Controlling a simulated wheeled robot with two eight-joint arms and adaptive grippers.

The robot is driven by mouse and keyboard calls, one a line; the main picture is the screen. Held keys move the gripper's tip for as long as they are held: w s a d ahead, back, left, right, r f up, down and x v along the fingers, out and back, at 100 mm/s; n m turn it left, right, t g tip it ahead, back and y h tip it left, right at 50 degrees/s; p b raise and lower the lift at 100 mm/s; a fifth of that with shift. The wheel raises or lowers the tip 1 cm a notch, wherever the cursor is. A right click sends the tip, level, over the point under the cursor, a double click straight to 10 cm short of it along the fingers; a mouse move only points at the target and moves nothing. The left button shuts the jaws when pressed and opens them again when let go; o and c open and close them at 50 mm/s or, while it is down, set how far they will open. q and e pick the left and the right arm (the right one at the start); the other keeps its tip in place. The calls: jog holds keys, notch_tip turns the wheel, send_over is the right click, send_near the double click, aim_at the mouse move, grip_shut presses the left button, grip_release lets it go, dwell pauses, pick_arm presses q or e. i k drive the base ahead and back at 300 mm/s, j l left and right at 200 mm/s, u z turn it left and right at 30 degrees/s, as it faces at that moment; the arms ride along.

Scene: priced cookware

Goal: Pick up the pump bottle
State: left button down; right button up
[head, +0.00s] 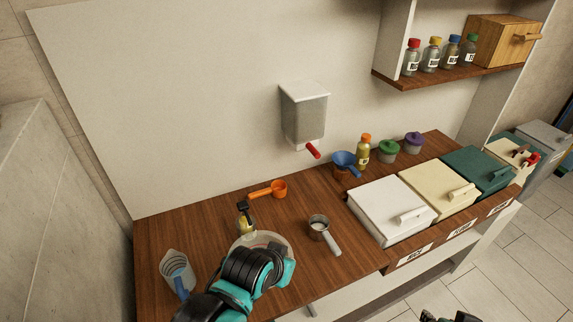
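The pump bottle (246,225) has a black pump head and a yellowish body. It stands on the brown wooden counter (190,235), just behind a pale round dish (262,239). My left arm comes in from the bottom, and its black and teal wrist and gripper (262,268) are over the dish, in front of the bottle. The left fingertips are hidden, so I cannot tell if they are open or touch anything. A small black part of my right gripper (448,317) shows at the bottom edge, too little to tell its state.
An orange scoop (270,190), a metal cup with handle (321,228) and a clear measuring jug (177,268) are around the bottle. Lidded bins (392,208) line the right. A dispenser (304,112) hangs on the wall behind. The counter's left part is mostly bare.

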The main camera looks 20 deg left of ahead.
aim_at(242, 227)
jog(key=u, duration=1.3)
